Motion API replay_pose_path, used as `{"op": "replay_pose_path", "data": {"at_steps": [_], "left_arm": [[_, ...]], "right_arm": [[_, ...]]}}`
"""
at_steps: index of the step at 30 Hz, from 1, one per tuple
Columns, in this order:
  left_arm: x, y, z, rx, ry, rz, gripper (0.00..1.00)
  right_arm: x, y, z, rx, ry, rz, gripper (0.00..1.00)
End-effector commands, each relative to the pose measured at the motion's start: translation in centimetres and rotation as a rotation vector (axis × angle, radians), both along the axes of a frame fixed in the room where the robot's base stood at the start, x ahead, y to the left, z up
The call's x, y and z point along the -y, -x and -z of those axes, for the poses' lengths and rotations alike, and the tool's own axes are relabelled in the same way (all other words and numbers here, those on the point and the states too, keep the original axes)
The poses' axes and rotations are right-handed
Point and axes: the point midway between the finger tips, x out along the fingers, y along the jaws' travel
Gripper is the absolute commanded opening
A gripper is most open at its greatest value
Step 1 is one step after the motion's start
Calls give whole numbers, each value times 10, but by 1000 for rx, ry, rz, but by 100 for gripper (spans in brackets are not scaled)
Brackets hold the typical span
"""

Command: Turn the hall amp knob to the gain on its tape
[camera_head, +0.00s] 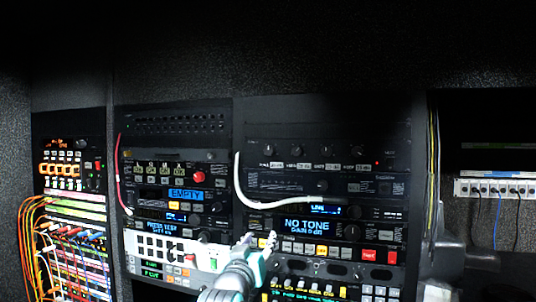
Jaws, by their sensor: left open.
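An amp panel (330,138) at the top of the right rack bay has a row of small dark knobs, among them a left one (267,150) and a right one (356,151). White tape strips (326,165) with writing too small to read sit under the knobs. I cannot tell which knob is the hall one, or where its pointer stands. My left gripper (258,240) is open and empty, below the knob row, in front of the lower units. I cannot make out my right gripper.
A display (307,225) reads "NO TONE" and "GAIN 0 dB", with a larger knob (351,232) beside it. A white cable (241,185) loops left of the amp. Coloured patch cables (75,250) fill the far left. A dark blank panel is above the racks.

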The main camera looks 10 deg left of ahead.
Motion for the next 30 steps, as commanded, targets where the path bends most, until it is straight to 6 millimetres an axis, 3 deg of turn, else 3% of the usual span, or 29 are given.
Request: {"op": "replay_pose_path", "data": {"at_steps": [1,3,6,9,14,24,30], "left_arm": [[1,-12,-53,55,11,-1,45],[1,-23,-97,128,25,-4,45],[1,-33,-143,210,41,-6,45],[1,-39,-170,263,51,-8,45],[1,-46,-183,291,57,-9,45],[1,-94,-203,291,56,-9,45],[2,-111,-208,290,57,-9,45]], "right_arm": [[0,0,-32,0,0,0,38],[0,0,-51,0,0,0,38],[0,0,-70,0,0,0,38],[0,0,-80,0,0,0,38],[0,0,-85,0,0,0,38],[0,0,-105,0,0,0,38],[0,0,-110,0,0,0,38]]}}
